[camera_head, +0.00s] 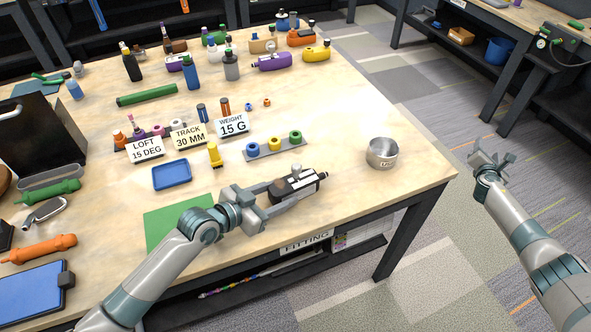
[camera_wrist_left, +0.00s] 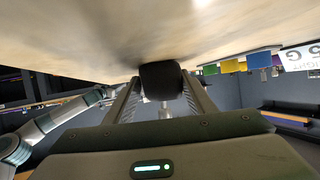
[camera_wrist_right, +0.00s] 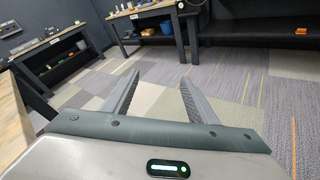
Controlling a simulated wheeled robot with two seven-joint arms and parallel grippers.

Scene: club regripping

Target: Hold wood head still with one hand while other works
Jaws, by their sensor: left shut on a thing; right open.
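My left gripper (camera_head: 282,191) is shut on a black and silver piece (camera_head: 306,182) near the table's front edge. Its shape is small and blocky, and I cannot tell for certain that it is the wood head. In the left wrist view the dark end of the piece (camera_wrist_left: 161,80) sits between the two fingers, close to the wooden top. My right gripper (camera_head: 491,162) is open and empty, out over the floor to the right of the table. In the right wrist view its fingers (camera_wrist_right: 158,82) are spread with only carpet between them.
A metal cup (camera_head: 382,153) stands at the table's right. A grey strip with coloured rings (camera_head: 275,147), a blue tray (camera_head: 171,175), a yellow piece (camera_head: 214,155) and sign cards (camera_head: 189,136) lie behind my left gripper. A green mat (camera_head: 178,222) is at its left. Several bottles and coloured pieces fill the back.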

